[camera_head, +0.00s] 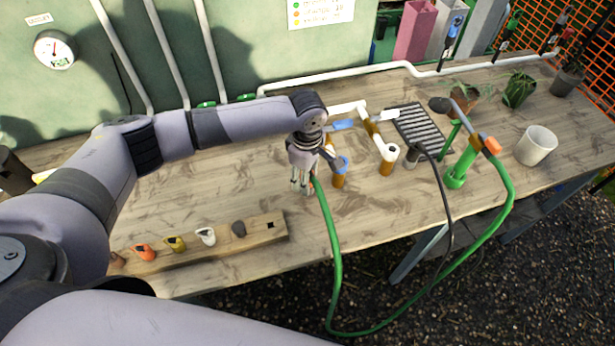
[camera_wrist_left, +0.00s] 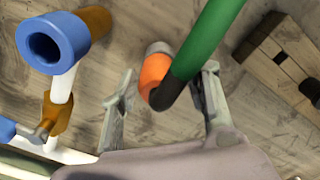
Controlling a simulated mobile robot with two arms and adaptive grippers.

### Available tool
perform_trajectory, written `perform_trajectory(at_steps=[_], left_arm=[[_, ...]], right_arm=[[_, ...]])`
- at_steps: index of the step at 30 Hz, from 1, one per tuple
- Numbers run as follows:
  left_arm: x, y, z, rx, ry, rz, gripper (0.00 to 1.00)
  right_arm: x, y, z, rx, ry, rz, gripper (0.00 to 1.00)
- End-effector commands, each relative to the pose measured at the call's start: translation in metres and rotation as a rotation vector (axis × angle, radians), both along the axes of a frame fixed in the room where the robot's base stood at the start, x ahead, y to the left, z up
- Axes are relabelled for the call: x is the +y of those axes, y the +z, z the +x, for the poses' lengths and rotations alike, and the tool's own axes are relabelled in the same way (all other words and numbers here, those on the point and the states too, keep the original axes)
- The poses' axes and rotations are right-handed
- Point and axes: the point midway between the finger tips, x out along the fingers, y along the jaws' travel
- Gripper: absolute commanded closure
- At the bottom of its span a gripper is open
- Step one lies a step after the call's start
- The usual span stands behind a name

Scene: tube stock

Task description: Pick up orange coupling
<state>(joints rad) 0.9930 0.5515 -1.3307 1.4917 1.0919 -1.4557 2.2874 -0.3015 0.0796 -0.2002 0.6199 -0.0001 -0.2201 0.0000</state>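The orange coupling (camera_wrist_left: 155,70) sits at the end of a green hose (camera_wrist_left: 208,38), with a grey tip on its far side. It lies close above or on the wooden table. My left gripper (camera_wrist_left: 168,84) is open, with one finger on each side of the coupling and visible gaps between. In the head view the left gripper (camera_head: 302,187) points down over the table, and its fingers largely hide the coupling. Another orange fitting (camera_head: 492,146) is at the hose's other end, by a green stand. My right gripper is not in view.
Blue-topped brown pipe (camera_head: 340,172) and white pipework (camera_head: 388,152) stand just right of the left gripper. A wooden block (camera_head: 262,229) with several coloured fittings lies at the front left. The hose (camera_head: 335,290) hangs over the table's front edge. A white pot (camera_head: 536,146) stands right.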

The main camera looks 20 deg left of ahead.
Motion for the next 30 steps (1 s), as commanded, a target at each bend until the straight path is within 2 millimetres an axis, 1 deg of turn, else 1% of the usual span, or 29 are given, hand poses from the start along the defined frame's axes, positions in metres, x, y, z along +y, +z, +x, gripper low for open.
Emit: perform_trajectory(at_steps=[1, 2, 17, 25, 30], left_arm=[[0.000, 0.000, 0.000, -0.001, 0.000, 0.000, 0.63], [0.000, 0.000, 0.000, -0.001, 0.000, 0.000, 0.65], [0.000, 0.001, 0.000, -0.001, 0.000, 0.000, 0.98], [0.000, 0.002, 0.000, -0.001, 0.000, 0.000, 0.99], [0.000, 0.011, 0.001, -0.002, 0.001, -0.001, 0.99]], right_arm=[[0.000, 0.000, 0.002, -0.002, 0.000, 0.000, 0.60], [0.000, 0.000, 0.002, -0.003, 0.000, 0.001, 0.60], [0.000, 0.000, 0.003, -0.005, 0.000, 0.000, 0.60], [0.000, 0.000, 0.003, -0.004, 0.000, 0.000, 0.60], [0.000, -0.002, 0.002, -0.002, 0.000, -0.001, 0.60]])
